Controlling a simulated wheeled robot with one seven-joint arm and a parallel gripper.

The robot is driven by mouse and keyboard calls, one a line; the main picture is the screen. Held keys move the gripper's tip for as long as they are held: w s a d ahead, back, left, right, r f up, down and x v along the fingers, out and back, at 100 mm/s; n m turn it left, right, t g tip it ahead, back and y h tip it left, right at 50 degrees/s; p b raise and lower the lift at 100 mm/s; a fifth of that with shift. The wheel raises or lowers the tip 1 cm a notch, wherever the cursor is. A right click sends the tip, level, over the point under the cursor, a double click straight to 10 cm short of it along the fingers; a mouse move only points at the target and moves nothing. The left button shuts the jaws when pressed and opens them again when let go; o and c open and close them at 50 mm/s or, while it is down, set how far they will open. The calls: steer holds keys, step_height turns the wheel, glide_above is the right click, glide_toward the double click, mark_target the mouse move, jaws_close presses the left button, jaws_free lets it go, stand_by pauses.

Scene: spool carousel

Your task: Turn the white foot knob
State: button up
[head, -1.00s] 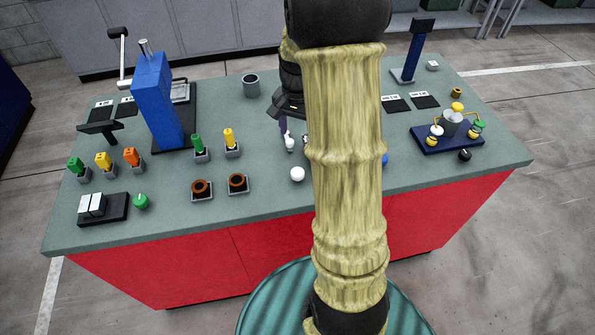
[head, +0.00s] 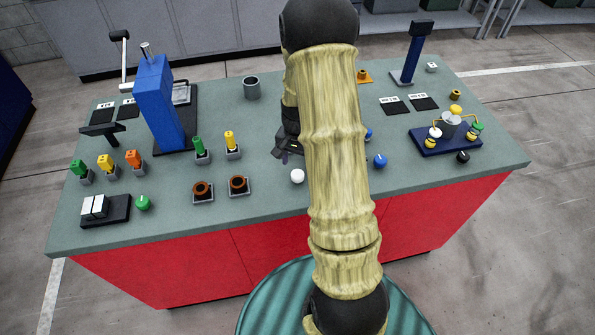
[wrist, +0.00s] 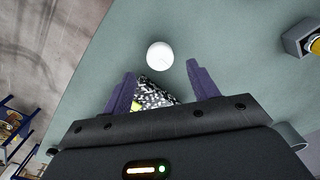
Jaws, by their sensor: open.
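The white foot knob (head: 297,176) is a small round white knob near the front edge of the green tabletop, in the middle of the head view. In the wrist view the white knob (wrist: 160,56) lies ahead of and between my two purple fingers, apart from them. My gripper (wrist: 158,82) is open. A black and white speckled thing with a yellow spot shows between the fingers near the palm; I cannot tell what it is. In the head view my gripper (head: 286,152) is just behind the white knob, partly hidden by my arm.
A blue knob (head: 380,160) stands right of my arm. Two brown-topped holders (head: 238,185) and a yellow spool (head: 230,140) in a holder stand to the left. The tabletop (head: 270,205) around the white knob is bare.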

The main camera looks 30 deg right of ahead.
mark_target(298, 174)
step_height(298, 174, down, 6)
steer(key=shift+f+p, duration=0.1)
steer(key=shift+p, duration=0.3)
steer(key=c, duration=1)
